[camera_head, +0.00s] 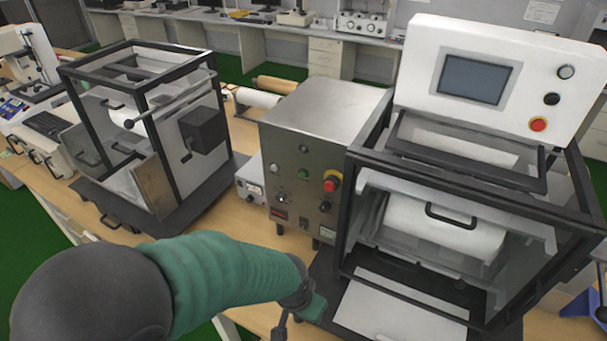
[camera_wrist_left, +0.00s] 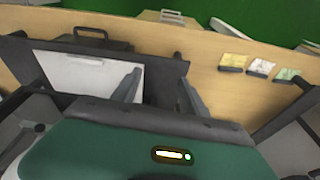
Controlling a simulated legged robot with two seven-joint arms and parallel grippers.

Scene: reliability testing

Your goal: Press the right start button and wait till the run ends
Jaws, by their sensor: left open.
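The right machine has a white control panel (camera_head: 500,75) with a dark screen (camera_head: 473,78). Down the panel's right side are a pale silver-rimmed button (camera_head: 566,72), a black button (camera_head: 551,99) and a red button (camera_head: 538,124); I can read no labels on them. Below the panel is a black-framed enclosure with a white roller (camera_head: 445,225) inside. My left gripper (camera_head: 296,306) is low in front of the grey control box, left of the enclosure and well below the panel buttons. In the left wrist view its fingers (camera_wrist_left: 160,82) are apart with nothing between them. My right gripper is out of view.
The grey control box (camera_head: 325,115) carries a red knob, a green button and dials. A second black-framed machine (camera_head: 150,110) stands to the left. A white plate (camera_head: 400,305) lies before the right enclosure. Small yellow, white and green items (camera_wrist_left: 260,67) lie on the wooden table.

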